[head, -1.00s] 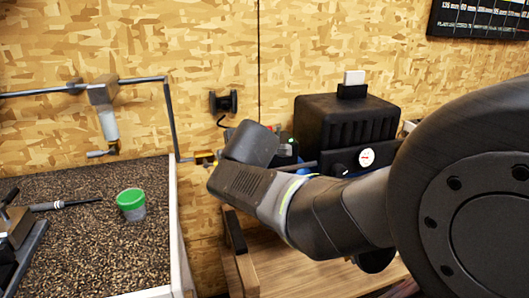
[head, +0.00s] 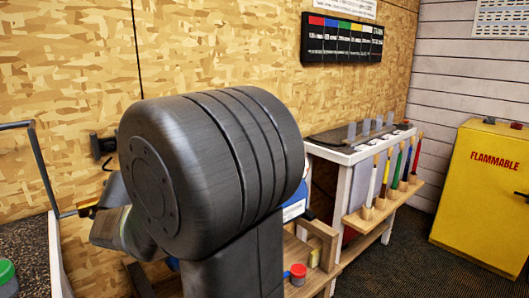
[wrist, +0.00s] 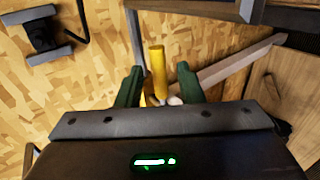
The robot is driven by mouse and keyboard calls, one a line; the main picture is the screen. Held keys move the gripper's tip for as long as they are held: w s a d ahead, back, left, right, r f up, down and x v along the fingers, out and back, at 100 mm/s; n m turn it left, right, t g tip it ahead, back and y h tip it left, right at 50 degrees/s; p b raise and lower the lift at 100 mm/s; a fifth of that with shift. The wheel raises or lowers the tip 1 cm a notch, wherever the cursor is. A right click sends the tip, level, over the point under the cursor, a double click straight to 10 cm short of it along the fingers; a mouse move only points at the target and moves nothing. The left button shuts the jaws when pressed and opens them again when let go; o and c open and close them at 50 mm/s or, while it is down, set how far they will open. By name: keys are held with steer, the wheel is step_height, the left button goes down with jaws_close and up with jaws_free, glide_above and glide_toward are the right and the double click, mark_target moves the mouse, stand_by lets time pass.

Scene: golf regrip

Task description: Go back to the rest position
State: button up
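My gripper (wrist: 160,68) shows in the wrist view with its two dark green fingers spread apart. It is open, and nothing is clearly held. A yellow rod-like fitting (wrist: 158,73) appears between and beyond the fingers, apparently by the wall. I cannot tell its distance from them. In the head view my dark arm fills the middle, and its large round joint hides the gripper fingers.
A white-framed bench (head: 338,155) holds several coloured clubs or tools in front. A yellow flammables cabinet (head: 487,190) stands at right. A red-lidded pot (head: 298,275) sits on a wooden shelf; a green-lidded cup (head: 7,278) is at far left. Carpet (head: 395,265) is clear.

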steer(key=shift+b+x, duration=0.3)
steer(key=shift+x, duration=1.2)
steer(key=shift+r, duration=0.15)
steer(key=p+v, duration=0.5)
steer(key=v, duration=0.9)
steer(key=b+x, duration=0.5)
steer(key=x, duration=0.9)
steer(key=shift+w+a+f, duration=0.1)
steer(key=shift+w+f, duration=0.05)
steer(key=shift+f, duration=0.25)
steer(key=shift+r+n+t+h+b, duration=0.4)
steer(key=shift+r+t+b, duration=0.1)
steer(key=shift+r, duration=0.35)
